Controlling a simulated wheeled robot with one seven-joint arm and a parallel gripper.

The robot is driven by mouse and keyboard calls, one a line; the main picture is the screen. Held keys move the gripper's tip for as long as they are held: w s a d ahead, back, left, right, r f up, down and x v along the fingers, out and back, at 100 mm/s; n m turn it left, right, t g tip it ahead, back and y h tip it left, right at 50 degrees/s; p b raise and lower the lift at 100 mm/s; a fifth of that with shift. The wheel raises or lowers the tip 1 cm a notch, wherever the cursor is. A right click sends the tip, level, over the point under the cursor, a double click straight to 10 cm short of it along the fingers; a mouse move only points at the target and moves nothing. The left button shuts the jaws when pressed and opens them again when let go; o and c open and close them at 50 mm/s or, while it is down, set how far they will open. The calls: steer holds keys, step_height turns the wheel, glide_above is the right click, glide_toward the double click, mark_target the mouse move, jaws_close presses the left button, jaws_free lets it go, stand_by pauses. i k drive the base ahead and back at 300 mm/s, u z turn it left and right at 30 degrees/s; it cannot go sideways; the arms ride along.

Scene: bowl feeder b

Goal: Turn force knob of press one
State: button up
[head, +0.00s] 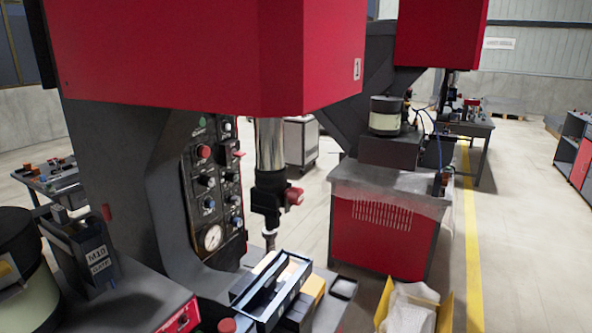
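The near press has a red head (215,50) with a small label (357,69) that seems to read 1. Its dark control panel (222,205) faces right of the column. The panel carries a red knob (203,151), several dark and blue knobs or buttons (208,203), and a round white gauge (212,237) at the bottom. The panel lettering is too small to read, so I cannot tell which one is the force knob. A chrome ram (270,145) hangs from the head, with a dark tool and a red knob (294,196) at its lower end. My gripper is not in view.
A silver-edged black fixture (292,283) sits under the ram. A yellow box (446,308) with white wrapping is at lower right. A second press stands behind; open floor lies right.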

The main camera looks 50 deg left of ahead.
mark_target(233, 178)
steer(key=u, duration=0.5)
steer(key=i, duration=1.3)
steer(key=u, duration=1.1)
steer(key=i, duration=0.4)
steer(key=u, duration=0.35)
